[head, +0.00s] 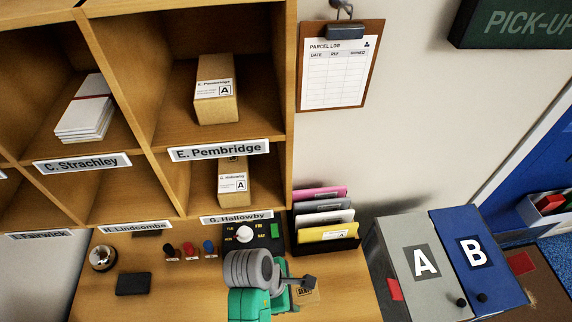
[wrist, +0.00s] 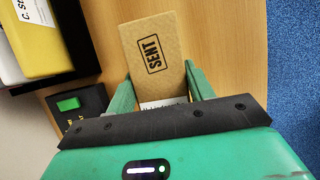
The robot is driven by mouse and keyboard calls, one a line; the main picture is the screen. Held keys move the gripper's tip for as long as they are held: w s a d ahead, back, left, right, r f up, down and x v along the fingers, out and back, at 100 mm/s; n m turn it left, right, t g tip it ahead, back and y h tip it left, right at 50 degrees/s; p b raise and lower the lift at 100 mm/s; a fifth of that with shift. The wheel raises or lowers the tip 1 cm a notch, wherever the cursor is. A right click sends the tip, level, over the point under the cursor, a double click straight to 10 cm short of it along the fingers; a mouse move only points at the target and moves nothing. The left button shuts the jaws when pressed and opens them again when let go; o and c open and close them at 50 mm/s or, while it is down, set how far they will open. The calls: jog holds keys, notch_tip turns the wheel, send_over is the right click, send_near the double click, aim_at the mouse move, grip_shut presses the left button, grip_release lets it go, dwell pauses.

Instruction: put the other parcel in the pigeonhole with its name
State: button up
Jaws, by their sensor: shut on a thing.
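My gripper (head: 298,283) is low over the desk and shut on a cardboard parcel (wrist: 153,52) stamped SENT. The parcel also shows beyond the gripper in the head view (head: 308,297). I cannot tell whether the parcel touches the desk. One parcel (head: 215,95) labelled E. Pembridge, A, stands in the pigeonhole named E. Pembridge (head: 220,150). Another parcel (head: 233,187) labelled G. Hallowby, A, stands in the pigeonhole named G. Hallowby (head: 237,217).
White envelopes (head: 85,115) lie in the C. Strachley pigeonhole. The desk holds a bell (head: 102,257), several stamps (head: 188,250), a black dial box (head: 262,233) and a folder rack (head: 325,230). Bins A (head: 422,262) and B (head: 475,252) stand at right.

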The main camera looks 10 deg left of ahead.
aim_at(297, 300)
jog(key=d+m, duration=0.2)
jog(key=w+d+r+m+g, duration=0.1)
jog(key=d+m, duration=0.1)
jog(key=w+d+m+g, duration=0.1)
jog(key=d+m, duration=0.1)
jog(key=shift+w+d+r, duration=0.1)
jog(key=shift+d+r, duration=0.05)
jog(key=shift+r, duration=0.05)
jog(key=a+r+m+g+y+p, duration=0.1)
jog(key=m+y+p, duration=0.1)
jog(key=m, duration=0.4)
jog(key=s+a+r+m+g+y+p, duration=0.1)
jog(key=m+y+p, duration=0.1)
jog(key=m, duration=0.5)
jog(key=s+a+r+m+g+y+p, duration=0.1)
jog(key=m+y+p, duration=0.1)
jog(key=m, duration=0.4)
jog(key=shift+s+a+r+m+p, duration=0.15)
jog(key=shift+a+m+p, duration=0.15)
jog(key=shift+m, duration=0.1)
jog(key=shift+a+m, duration=0.3)
jog(key=shift+f, duration=0.2)
jog(key=shift+d, duration=0.15)
